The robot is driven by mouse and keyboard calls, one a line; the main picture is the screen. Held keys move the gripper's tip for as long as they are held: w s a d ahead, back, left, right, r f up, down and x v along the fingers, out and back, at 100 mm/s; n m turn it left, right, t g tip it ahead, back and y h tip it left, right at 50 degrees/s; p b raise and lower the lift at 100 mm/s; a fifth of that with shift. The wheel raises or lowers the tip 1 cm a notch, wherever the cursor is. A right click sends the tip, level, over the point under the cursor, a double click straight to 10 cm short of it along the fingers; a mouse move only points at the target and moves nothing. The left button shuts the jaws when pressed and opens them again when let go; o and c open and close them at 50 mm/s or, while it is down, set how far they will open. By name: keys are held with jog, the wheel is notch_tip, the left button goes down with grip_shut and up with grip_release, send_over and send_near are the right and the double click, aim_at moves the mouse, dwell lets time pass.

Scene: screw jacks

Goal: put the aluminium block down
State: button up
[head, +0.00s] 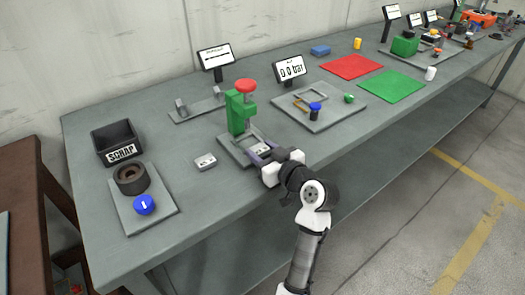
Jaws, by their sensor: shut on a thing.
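My gripper (261,153) reaches in from the lower right, low over the front part of the grey base plate (232,151) of a green press. It is shut on a small pale block (262,150), which looks like the aluminium block and is partly hidden by the fingers. I cannot tell whether the block touches the plate. The green press (236,112) with a red knob (246,86) stands just behind. A second light grey block (205,161) lies on the table to the left of the plate.
A black SCRAP bin (117,138) and a plate with a dark ring (131,179) and blue knob (144,204) stand at left. A plate with a blue-topped part (315,108) lies to the right. Red (351,66) and green mats (392,85) lie beyond. The table (215,200) is clear in front.

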jog(key=o, duration=1.1)
jog(key=shift+f, duration=0.1)
jog(key=shift+r, duration=0.25)
jog(key=b+v, duration=0.2)
jog(key=v, duration=1)
